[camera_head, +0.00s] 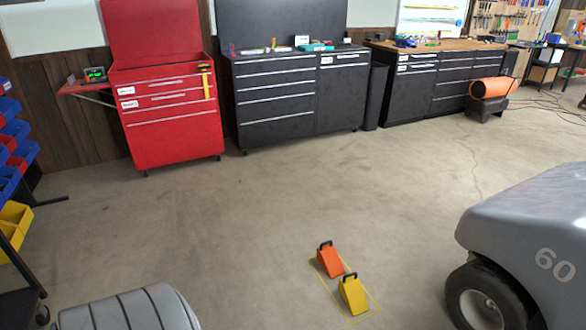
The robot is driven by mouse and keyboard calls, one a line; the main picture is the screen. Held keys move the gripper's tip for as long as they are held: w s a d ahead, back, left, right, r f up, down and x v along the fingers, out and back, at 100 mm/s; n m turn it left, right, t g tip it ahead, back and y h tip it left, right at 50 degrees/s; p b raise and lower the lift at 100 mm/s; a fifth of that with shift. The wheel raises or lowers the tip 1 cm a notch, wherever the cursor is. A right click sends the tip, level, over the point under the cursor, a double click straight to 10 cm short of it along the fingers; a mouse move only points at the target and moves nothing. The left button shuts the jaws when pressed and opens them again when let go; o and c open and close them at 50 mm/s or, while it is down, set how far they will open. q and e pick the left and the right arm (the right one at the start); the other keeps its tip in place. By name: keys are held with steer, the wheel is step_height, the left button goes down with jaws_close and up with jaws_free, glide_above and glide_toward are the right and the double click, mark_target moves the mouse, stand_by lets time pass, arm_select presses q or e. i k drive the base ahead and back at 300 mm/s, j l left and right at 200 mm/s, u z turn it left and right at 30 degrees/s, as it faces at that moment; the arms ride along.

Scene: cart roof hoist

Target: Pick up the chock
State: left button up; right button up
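Two wedge-shaped chocks with black handles sit on the concrete floor at the lower middle of the head view. The orange chock (329,263) is a little farther away and to the left. The yellow chock (353,297) is nearer and to the right, close beside it. A thin yellow outline on the floor surrounds them. Neither of my grippers is in view.
A grey cart (535,235) marked 60 stands at the right, its wheel (485,300) right of the chocks. A grey ribbed object (130,312) is at the lower left. A red tool cabinet (172,120) and black cabinets line the back wall. The middle floor is clear.

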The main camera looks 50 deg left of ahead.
mark_target(327, 255)
steer(key=u, duration=1.3)
